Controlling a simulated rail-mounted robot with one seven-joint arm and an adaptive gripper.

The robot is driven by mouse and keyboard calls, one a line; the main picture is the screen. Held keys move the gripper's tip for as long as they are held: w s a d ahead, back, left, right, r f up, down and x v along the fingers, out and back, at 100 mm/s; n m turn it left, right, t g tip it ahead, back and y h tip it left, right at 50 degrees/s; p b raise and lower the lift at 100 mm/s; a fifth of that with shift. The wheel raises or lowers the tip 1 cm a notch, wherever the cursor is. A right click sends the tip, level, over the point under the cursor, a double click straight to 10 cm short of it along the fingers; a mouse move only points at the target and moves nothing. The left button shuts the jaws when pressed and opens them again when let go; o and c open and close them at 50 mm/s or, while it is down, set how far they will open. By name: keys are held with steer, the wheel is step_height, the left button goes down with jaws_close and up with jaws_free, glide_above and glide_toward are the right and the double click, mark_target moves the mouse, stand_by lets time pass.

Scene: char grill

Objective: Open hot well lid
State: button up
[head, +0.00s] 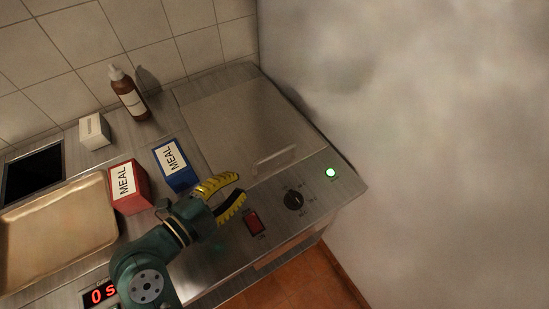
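The hot well lid (235,125) is a flat metal panel at the back right of the counter. It lies closed, flush with the steel top. Its pale bar handle (275,160) is near the lid's front edge. My gripper (239,185) has yellow-and-black fingers and is left of and in front of the handle, apart from it. The fingers are spread with a gap between them, and nothing shows in the gap.
A blue MEAL box (175,165) and a red MEAL box (129,187) stand left of the lid. A brown bottle (129,95) and a white box (94,131) are behind. A red switch (254,222), black knob (293,200) and green light (330,173) line the front. A tray (60,235) lies left.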

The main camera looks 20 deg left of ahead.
mark_target(270, 158)
steer(key=b+x, duration=0.4)
steer(key=x, duration=1)
steer(key=shift+d, duration=0.1)
jaws_close()
